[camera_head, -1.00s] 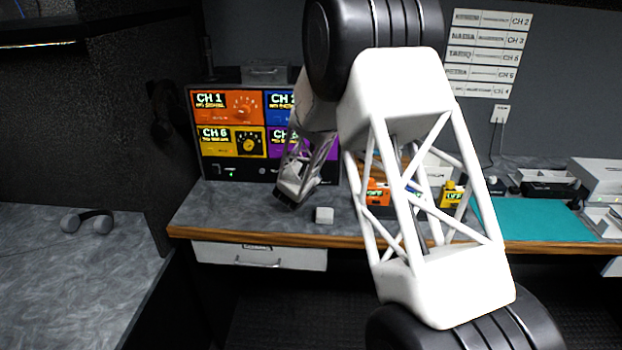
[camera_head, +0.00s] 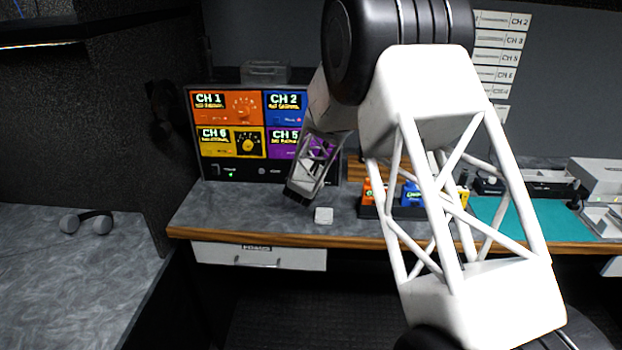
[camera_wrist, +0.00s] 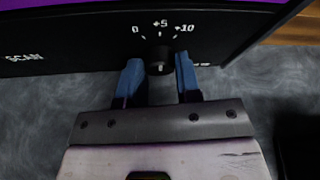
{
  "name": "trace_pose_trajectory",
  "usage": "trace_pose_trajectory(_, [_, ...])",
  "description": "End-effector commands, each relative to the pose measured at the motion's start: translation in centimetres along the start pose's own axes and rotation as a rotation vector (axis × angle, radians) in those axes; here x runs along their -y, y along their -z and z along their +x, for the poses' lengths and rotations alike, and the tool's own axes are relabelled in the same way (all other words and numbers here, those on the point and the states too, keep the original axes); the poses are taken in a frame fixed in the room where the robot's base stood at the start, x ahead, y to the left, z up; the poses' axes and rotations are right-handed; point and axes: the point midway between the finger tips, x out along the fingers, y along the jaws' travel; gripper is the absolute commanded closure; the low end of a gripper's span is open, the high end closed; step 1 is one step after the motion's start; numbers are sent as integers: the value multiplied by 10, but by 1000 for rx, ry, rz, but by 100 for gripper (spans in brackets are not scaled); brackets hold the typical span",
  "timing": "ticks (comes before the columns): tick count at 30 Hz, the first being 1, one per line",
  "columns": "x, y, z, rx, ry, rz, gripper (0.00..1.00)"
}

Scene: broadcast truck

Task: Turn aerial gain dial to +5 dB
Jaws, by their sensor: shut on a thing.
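The aerial gain dial (camera_wrist: 159,62) is a small dark knob on the black lower strip of the monitor panel. White marks 0, +5 and +10 arc above it in the wrist view, with +5 straight above the knob. A small pale mark shows on the knob, but I cannot tell for sure where its pointer aims. My gripper (camera_wrist: 160,76) has its two blue fingers on either side of the knob, shut on it. In the head view my gripper (camera_head: 300,194) is at the panel's lower right, and the dial is hidden there.
The panel (camera_head: 232,172) carries coloured channel tiles and another knob on the CH 6 tile. A white block (camera_head: 323,215) lies on the counter near my gripper. Coloured boxes (camera_head: 411,194) stand to the right, partly behind my arm. A teal mat (camera_head: 520,220) lies further right.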

Motion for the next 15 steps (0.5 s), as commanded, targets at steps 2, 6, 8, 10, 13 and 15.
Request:
trace_pose_trajectory(2, [0, -1, 0, 1, -5, 12, 92])
trace_pose_trajectory(6, [0, -1, 0, 1, -8, 19, 92])
trace_pose_trajectory(8, [0, -1, 0, 1, -8, 19, 92])
trace_pose_trajectory(10, [0, -1, 0, 2, -8, 19, 92])
trace_pose_trajectory(13, [0, -1, 0, 2, -8, 18, 92])
trace_pose_trajectory(15, [0, -1, 0, 2, -8, 18, 63])
